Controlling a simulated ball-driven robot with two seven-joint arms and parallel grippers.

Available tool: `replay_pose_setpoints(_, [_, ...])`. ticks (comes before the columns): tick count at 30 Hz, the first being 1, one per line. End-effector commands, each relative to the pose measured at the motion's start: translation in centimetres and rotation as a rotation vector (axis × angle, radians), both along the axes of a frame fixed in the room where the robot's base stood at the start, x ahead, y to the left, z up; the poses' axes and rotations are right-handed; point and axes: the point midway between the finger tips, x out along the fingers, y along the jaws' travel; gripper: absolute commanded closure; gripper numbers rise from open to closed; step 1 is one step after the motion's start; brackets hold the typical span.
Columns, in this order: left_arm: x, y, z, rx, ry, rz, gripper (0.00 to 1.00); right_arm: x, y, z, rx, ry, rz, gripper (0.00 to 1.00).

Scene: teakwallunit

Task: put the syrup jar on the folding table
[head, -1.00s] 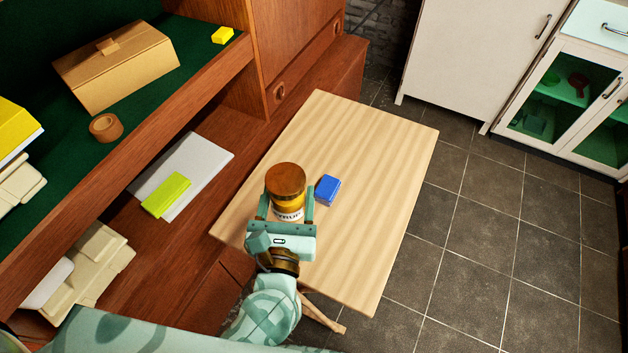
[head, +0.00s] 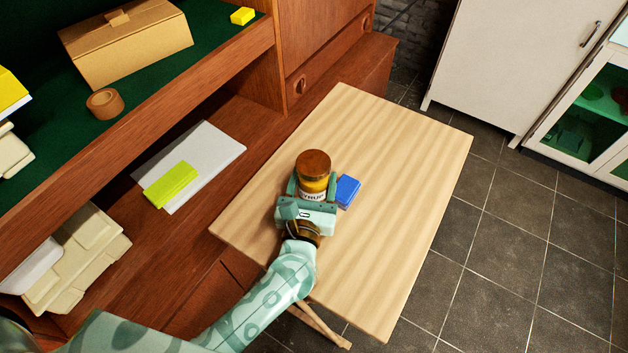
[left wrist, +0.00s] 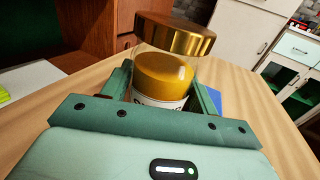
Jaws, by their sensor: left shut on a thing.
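The syrup jar (head: 313,176) is amber with a brown-gold lid and a white label. It stands upright between the fingers of my left gripper (head: 314,188), which is shut on it. In the left wrist view the jar (left wrist: 163,78) shows up close between the two green fingers (left wrist: 162,88). The folding table (head: 400,150) has a pale striped wooden top, and the jar is over its middle. I cannot tell whether the jar's base touches the top. My right gripper is not in view.
A blue block (head: 348,191) lies on the table just right of the jar. The far and right parts of the tabletop are clear. A wooden wall unit (head: 200,80) runs along the left, with a cardboard box (head: 130,45) and a tape roll (head: 104,104) on its green shelf.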

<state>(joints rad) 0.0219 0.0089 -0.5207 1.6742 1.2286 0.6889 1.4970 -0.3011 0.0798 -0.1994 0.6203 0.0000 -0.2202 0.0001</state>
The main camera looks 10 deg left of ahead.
Motion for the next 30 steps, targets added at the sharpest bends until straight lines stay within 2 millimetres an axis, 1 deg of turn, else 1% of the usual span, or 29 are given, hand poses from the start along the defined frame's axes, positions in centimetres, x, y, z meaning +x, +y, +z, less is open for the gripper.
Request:
replay_pose_setpoints(3, [0.0,0.0,0.3,-0.001,-0.003,0.000,0.77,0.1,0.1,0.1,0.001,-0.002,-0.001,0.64])
replay_pose_setpoints(7, [0.0,0.0,-0.2,0.000,-0.002,0.000,0.77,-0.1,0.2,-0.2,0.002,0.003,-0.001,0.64])
replay_pose_setpoints(8, [0.0,0.0,-0.2,0.000,0.000,0.000,0.35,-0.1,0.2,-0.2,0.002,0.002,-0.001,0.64])
replay_pose_setpoints(9, [0.0,0.0,-0.1,0.000,-0.001,0.001,0.24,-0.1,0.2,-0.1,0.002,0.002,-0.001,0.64])
replay_pose_setpoints(10, [0.0,0.0,-0.1,0.000,-0.001,0.001,0.19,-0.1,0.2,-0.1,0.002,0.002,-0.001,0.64])
replay_pose_setpoints(17, [0.0,0.0,-0.1,0.000,0.000,0.000,0.19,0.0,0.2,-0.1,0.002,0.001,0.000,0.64])
replay_pose_setpoints(20, [0.0,0.0,0.5,-0.001,-0.002,0.001,0.19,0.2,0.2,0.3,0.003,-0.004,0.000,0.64])
replay_pose_setpoints(23, [-1.5,-0.1,0.2,0.000,0.001,0.001,0.19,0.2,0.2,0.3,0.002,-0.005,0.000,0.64])
replay_pose_setpoints(26, [-3.7,-0.2,0.3,0.000,0.001,0.000,0.19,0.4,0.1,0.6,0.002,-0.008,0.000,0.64])
replay_pose_setpoints(30, [-7.2,-0.5,0.3,0.001,0.002,0.000,0.19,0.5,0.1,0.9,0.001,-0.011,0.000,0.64])
